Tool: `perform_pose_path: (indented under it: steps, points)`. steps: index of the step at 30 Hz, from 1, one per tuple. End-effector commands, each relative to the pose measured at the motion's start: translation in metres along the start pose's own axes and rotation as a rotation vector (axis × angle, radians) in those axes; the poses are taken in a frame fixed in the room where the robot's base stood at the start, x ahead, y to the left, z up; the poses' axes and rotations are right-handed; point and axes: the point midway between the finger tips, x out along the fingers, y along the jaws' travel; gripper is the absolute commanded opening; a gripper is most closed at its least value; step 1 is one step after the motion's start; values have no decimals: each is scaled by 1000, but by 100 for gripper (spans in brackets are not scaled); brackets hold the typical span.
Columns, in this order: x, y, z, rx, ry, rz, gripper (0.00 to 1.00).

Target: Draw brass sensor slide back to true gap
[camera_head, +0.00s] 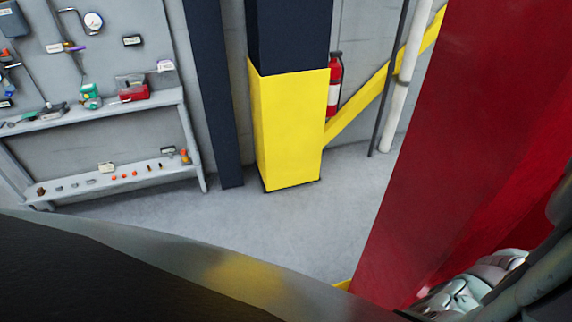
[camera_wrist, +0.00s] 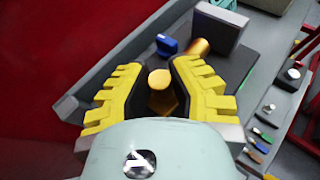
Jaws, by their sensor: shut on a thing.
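In the wrist view, my gripper (camera_wrist: 162,72) has yellow and black ridged fingers on either side of a brass piece, which I take to be the brass sensor slide (camera_wrist: 159,79). Its round brass top shows between the fingers, with more brass below it; the contact faces are hidden by the fingers. Beyond the fingertips, a brass cylinder (camera_wrist: 200,48) lies in front of a grey block (camera_wrist: 216,27). A blue knob (camera_wrist: 167,45) is left of the cylinder. The gap itself cannot be made out. The head view does not show the slide or my gripper.
In the wrist view, a red wall (camera_wrist: 50,60) stands close on the left, and a ledge with small tools (camera_wrist: 262,140) is at right. In the head view, a red panel (camera_head: 450,130) fills the right; a yellow post (camera_head: 290,130) and a shelf (camera_head: 100,110) stand behind open floor.

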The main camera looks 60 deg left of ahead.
Motion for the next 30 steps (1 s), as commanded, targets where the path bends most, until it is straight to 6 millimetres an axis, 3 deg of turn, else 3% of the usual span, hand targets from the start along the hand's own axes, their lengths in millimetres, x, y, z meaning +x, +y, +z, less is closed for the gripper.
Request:
perform_pose_path:
  steps: [6, 28, 29, 30]
  points:
    - [-6, 8, -3, -11, 12, 29, 0]
    - [0, 0, 0, -1, 1, 5, 0]
    - [0, 0, 0, -1, 1, 5, 22]
    - [0, 0, 0, 0, 1, 5, 26]
